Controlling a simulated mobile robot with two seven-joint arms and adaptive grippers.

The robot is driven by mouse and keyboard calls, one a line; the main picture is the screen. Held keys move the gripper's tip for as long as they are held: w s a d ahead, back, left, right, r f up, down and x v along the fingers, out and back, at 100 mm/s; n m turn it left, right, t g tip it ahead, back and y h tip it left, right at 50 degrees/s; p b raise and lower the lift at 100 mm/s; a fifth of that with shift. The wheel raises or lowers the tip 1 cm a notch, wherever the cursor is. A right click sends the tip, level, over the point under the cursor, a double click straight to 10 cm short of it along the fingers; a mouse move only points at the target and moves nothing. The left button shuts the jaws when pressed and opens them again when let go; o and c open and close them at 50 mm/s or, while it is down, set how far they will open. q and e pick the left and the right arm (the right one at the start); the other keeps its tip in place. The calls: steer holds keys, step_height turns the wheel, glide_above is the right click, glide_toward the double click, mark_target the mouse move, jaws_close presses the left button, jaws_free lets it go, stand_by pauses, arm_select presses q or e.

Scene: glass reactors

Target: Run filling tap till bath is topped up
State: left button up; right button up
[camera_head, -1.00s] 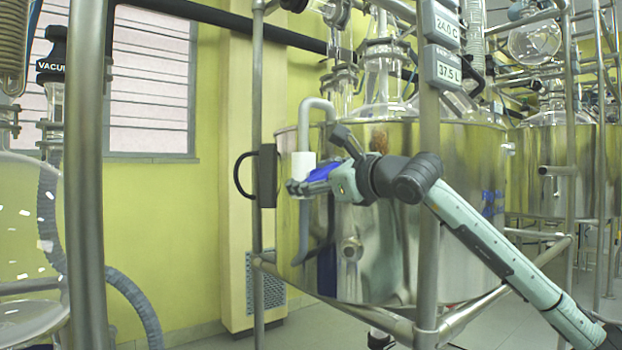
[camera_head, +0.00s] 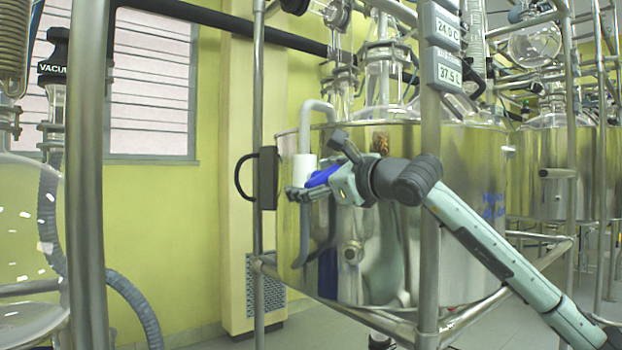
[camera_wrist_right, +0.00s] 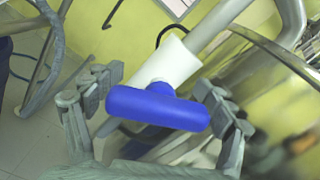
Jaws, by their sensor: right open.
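The filling tap has a blue bar handle (camera_head: 322,176) on a white body (camera_head: 304,167), fixed to a grey curved pipe (camera_head: 307,120) at the bath's rim. The steel bath (camera_head: 455,160) stands behind it. My right gripper (camera_head: 303,191) is at the tap. In the right wrist view, the blue handle (camera_wrist_right: 158,108) lies between the spread fingers of the right gripper (camera_wrist_right: 160,105), with the white body (camera_wrist_right: 165,65) behind it. The fingers are open around the handle, and no firm grip shows. The liquid level inside the bath is hidden. My left gripper is not in view.
Two displays (camera_head: 446,50) on the frame read 24.0 C and 37.5 L. A steel upright (camera_head: 428,220) stands in front of the bath, beside my right arm. A black handle (camera_head: 245,178) is left of the tap. A second steel vessel (camera_head: 560,150) stands at right.

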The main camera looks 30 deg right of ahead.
steer(key=s, duration=1.2)
steer(key=shift+d, duration=0.45)
stand_by(6.3)
